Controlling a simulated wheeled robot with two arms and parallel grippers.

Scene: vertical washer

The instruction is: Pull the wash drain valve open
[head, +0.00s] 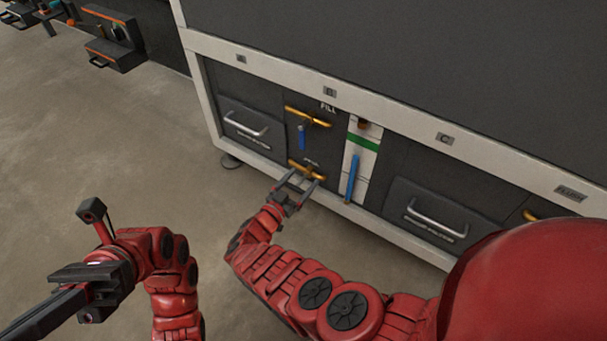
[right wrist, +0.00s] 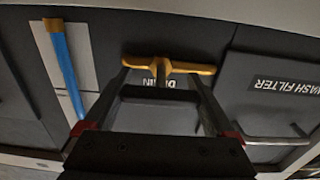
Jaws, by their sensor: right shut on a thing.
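The wash drain valve is a yellow pipe piece low on the dark washer front, below the FILL valve, in the head view (head: 318,176).
The FILL valve (head: 307,117) with a blue lever is just above. A blue tube (head: 352,178) on a white and green gauge panel (head: 365,145) stands close to the right. Drawer handles (head: 436,221) stick out on both sides. Open floor (head: 120,140) lies left.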

